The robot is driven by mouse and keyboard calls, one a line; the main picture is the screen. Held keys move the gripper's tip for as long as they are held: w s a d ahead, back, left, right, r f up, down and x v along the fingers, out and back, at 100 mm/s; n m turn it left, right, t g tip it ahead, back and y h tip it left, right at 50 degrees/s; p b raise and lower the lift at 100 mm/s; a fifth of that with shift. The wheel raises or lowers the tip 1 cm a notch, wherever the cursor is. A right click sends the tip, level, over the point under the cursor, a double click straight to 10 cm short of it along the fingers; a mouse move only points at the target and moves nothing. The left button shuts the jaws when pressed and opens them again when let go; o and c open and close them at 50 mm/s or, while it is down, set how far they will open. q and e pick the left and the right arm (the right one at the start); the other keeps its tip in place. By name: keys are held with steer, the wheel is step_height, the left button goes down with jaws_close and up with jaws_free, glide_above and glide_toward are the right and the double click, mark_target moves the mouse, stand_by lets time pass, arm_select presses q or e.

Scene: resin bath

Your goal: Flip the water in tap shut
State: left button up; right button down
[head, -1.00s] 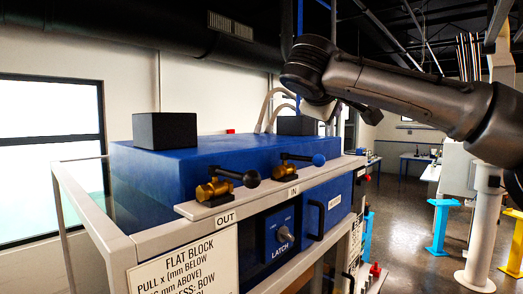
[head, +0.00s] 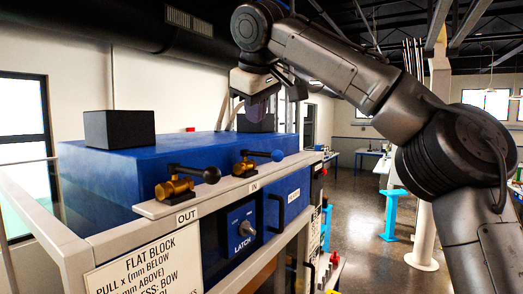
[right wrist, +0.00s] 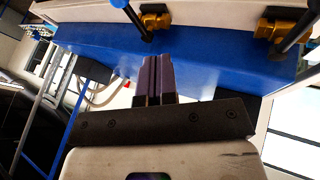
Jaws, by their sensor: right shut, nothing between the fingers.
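The water in tap (head: 244,166) is a brass valve above the IN label (head: 254,187). Its dark lever points right, roughly along the bench front, and ends in a blue ball (head: 277,155). A similar brass tap (head: 174,188) with a black ball stands to its left above the OUT label. My right gripper (head: 260,104) is above the blue block, behind the water in tap and apart from it. Its purple fingers (right wrist: 157,77) are shut and empty in the right wrist view. The two taps (right wrist: 156,20) show beyond them at the top of that view. My left gripper is out of sight.
The large blue block (head: 140,165) fills the bench top behind the taps. A black cube (head: 119,128) sits on it at the left, and another dark block stands at the far end behind my gripper. A LATCH panel (head: 242,228) is below. Floor to the right is open.

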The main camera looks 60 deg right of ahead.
mark_target(262, 155)
steer(key=w+d+f+p, duration=0.1)
steer(key=w+d+f, duration=0.2)
steer(key=d+f, duration=0.5)
steer(key=shift+d+f+p, duration=0.2)
steer(key=shift+f+p, duration=0.1)
steer(key=shift+f, duration=0.25)
stand_by(0.3)
